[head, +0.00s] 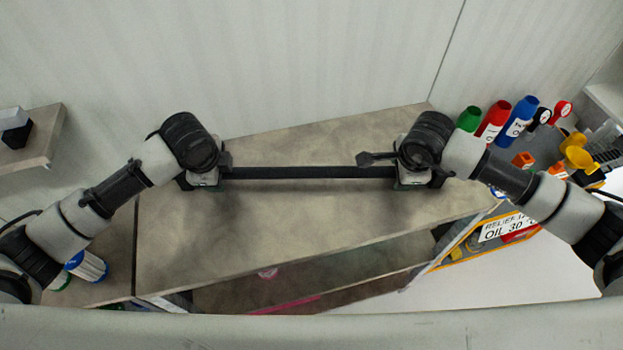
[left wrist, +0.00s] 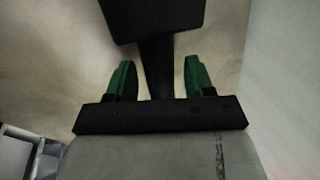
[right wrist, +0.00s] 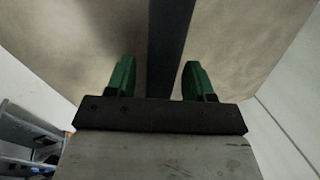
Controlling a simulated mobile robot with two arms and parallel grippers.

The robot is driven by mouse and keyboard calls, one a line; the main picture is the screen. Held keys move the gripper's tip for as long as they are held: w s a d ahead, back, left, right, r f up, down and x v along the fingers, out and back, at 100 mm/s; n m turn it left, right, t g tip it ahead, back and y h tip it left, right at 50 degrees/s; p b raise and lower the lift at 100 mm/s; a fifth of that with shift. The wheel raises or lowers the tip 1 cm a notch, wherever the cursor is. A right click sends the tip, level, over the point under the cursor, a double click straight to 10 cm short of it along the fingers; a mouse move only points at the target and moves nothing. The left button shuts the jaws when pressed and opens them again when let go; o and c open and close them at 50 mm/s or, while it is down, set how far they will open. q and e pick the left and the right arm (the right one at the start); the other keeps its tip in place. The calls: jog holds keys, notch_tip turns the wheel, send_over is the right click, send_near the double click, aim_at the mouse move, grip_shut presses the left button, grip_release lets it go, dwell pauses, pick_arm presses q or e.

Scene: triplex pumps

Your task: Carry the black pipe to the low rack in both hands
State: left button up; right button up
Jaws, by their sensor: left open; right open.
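The black pipe (head: 308,172) lies left to right over the grey-brown worktop. My left gripper (head: 205,182) is at its left end and my right gripper (head: 412,182) at its right end. In the left wrist view, the open green fingers (left wrist: 160,82) stand on either side of a black bar, with a wider black block beyond it. In the right wrist view, the open green fingers (right wrist: 157,82) straddle the pipe (right wrist: 168,50), with a gap on each side. I cannot tell which thing is the low rack.
The worktop (head: 300,235) is otherwise bare. A lower shelf (head: 340,290) shows under its front edge. Red (head: 494,118), blue (head: 521,116) and green bottles stand at the right. A labelled oil bin (head: 505,228) is below them. A wall closes the back.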

jog(key=shift+r, duration=0.2)
pick_arm(q)
jog(key=v, duration=1.2)
pick_arm(e)
jog(key=v, duration=1.1)
jog(key=shift+r, duration=0.3)
jog(key=shift+s, duration=0.15)
